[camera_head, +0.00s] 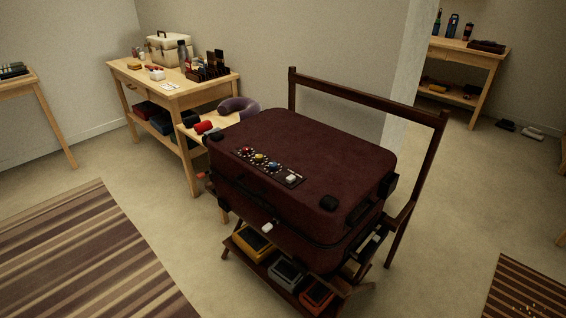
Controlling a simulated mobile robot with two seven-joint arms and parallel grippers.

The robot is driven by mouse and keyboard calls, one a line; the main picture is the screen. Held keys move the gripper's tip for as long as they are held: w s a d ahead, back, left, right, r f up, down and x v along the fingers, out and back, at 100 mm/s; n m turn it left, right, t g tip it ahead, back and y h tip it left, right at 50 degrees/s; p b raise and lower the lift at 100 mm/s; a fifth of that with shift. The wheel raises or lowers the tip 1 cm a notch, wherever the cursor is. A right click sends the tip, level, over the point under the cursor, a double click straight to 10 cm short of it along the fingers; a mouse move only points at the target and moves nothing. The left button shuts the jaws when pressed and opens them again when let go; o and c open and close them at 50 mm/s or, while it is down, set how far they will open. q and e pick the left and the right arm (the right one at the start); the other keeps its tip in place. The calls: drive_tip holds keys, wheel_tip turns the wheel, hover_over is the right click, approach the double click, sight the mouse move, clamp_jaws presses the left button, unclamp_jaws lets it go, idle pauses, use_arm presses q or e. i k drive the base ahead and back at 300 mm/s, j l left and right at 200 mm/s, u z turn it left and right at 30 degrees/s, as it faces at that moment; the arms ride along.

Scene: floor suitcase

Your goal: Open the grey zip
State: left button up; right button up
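A dark maroon suitcase (310,155) lies flat and shut on a dark wooden rack (432,165) in the middle of the head view. A dark seam runs around its side below the lid. A small whitish piece (267,227) sits at the seam on the near side; I cannot tell whether it is the grey zip's pull. A dark strip with coloured knobs and a pale block (291,179) lies on the lid. Neither of my grippers is in view.
Boxes in yellow (254,243), grey and orange sit on the rack's lower shelf. A wooden table (175,92) with a cream case and bottles stands behind left. A striped rug (85,255) covers the floor at left.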

sight(269, 226)
drive_tip(key=i+z, duration=0.1)
drive_tip(key=i, duration=0.9)
